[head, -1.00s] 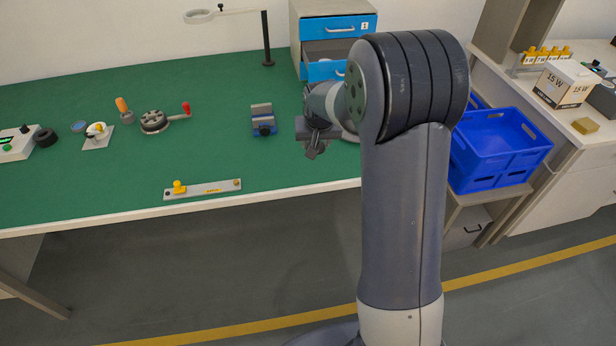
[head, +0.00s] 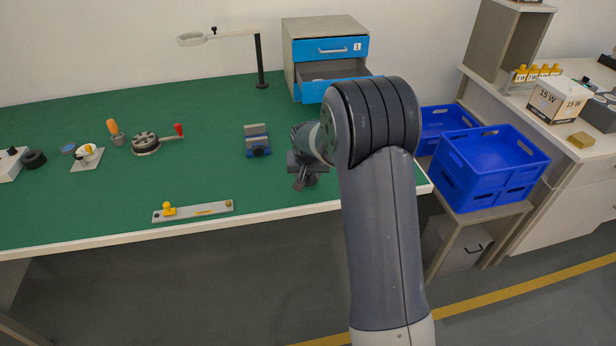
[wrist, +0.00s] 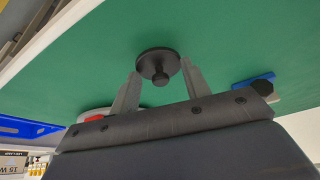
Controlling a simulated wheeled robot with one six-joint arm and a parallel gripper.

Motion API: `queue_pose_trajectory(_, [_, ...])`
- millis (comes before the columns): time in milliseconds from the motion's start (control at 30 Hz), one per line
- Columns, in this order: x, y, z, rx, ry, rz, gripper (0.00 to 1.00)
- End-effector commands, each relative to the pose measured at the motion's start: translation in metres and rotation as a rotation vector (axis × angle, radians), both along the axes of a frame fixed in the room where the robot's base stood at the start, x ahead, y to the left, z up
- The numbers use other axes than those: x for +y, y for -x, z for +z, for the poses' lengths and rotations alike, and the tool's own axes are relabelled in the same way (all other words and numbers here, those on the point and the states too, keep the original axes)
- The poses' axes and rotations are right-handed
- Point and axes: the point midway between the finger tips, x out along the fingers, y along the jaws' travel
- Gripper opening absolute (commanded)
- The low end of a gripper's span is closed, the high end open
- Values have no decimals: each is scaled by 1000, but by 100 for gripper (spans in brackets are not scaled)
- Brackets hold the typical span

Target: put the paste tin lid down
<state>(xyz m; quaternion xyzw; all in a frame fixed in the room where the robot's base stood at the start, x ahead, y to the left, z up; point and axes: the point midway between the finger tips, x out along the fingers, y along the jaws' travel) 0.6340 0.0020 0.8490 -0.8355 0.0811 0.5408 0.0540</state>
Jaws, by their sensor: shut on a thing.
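My gripper (head: 304,182) is over the front right part of the green bench top (head: 215,175), right of the blue vise (head: 257,141). In the wrist view, a dark round lid with a small knob (wrist: 158,62) sits between the two fingertips of my gripper (wrist: 160,85). The jaws are shut on it, and the green top lies behind it. Whether the lid touches the bench I cannot tell. In the head view the lid is not clear against the dark gripper. A pale rounded thing with a red part (wrist: 95,117) is partly hidden behind the gripper.
An orange-handled tool (head: 115,130), a red-handled crank device (head: 146,143) and a metal strip with a yellow knob (head: 194,211) lie left on the bench. A blue drawer (head: 327,87) stands open at the back. Blue crates (head: 490,165) stand right. Green surface is bare around the vise.

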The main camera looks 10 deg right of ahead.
Motion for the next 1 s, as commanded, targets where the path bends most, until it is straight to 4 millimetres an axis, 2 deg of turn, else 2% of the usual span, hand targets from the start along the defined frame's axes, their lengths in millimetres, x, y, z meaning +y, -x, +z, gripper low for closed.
queue_pose_trajectory(67, [0, 1, -11, 3, 1, 1, 24])
queue_pose_trajectory(200, [0, 0, -13, 0, 0, 1, 24])
queue_pose_trajectory(233, [0, 0, -13, 0, 0, 1, 21])
queue_pose_trajectory(267, [0, 0, -13, 0, 0, 1, 7])
queue_pose_trajectory(300, [0, 0, -13, 1, 0, 1, 19])
queue_pose_trajectory(900, [0, 1, -13, 3, 0, 1, 67])
queue_pose_trajectory(1000, [0, 1, -13, 2, 0, 1, 67])
